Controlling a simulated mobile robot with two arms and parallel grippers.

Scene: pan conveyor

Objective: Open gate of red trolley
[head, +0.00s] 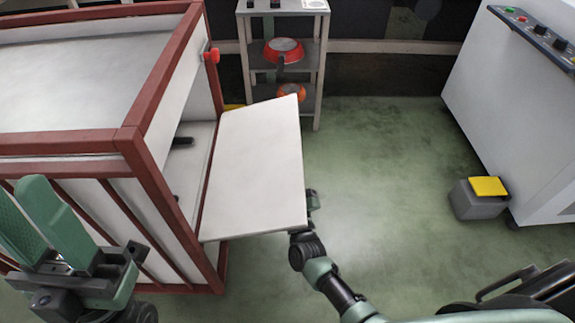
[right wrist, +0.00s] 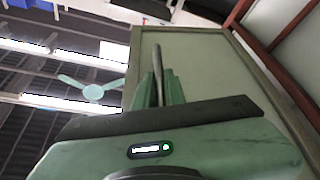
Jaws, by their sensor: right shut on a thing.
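The red trolley (head: 128,140) stands at the left in the head view, with a red frame and white panels. Its gate (head: 255,165), a white panel, is swung outward to the right, leaving an opening into the trolley's lower inside. My right gripper (head: 312,199) is at the gate's free right edge, partly hidden behind it. In the right wrist view its fingers (right wrist: 160,88) are shut on a thin grey upright part beside a large pale panel (right wrist: 195,65). My left gripper (head: 28,205) is at the lower left, empty, with its two green fingers apart, in front of the trolley's side.
A grey shelf rack (head: 318,65) holding a red pan (head: 284,50) and an orange one (head: 291,92) stands behind the gate. A white machine (head: 510,100) and a grey box with a yellow top (head: 487,189) are at the right. The green floor (head: 385,170) between is clear.

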